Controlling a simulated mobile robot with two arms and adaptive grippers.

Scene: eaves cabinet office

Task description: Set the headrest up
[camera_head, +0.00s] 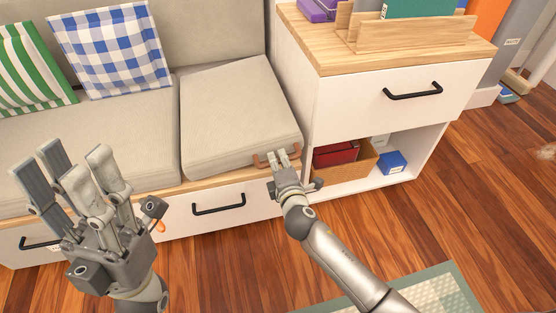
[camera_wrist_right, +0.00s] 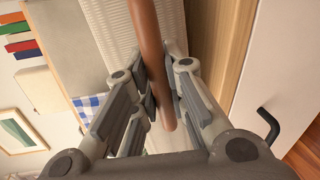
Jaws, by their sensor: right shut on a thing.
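The headrest (camera_head: 240,105) is a beige cushion section at the right end of the sofa. It looks slightly raised above the seat cushion beside it; its exact tilt is hard to tell. A brown handle (camera_head: 262,159) sits at its front edge. My right gripper (camera_head: 279,157) is at this handle, its fingers shut on it. In the right wrist view the brown handle (camera_wrist_right: 150,45) runs between the fingers, with pale fabric behind. My left gripper (camera_head: 80,168) is open and empty, fingers pointing up, in front of the sofa at the left.
A white cabinet (camera_head: 350,103) with a wooden top stands close to the headrest's right side. Its open shelf holds boxes. The seat cushion (camera_head: 125,130) and a blue checked pillow (camera_head: 110,50) lie to the left. Drawers with black handles (camera_head: 218,206) are below. Wooden floor in front is mostly clear.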

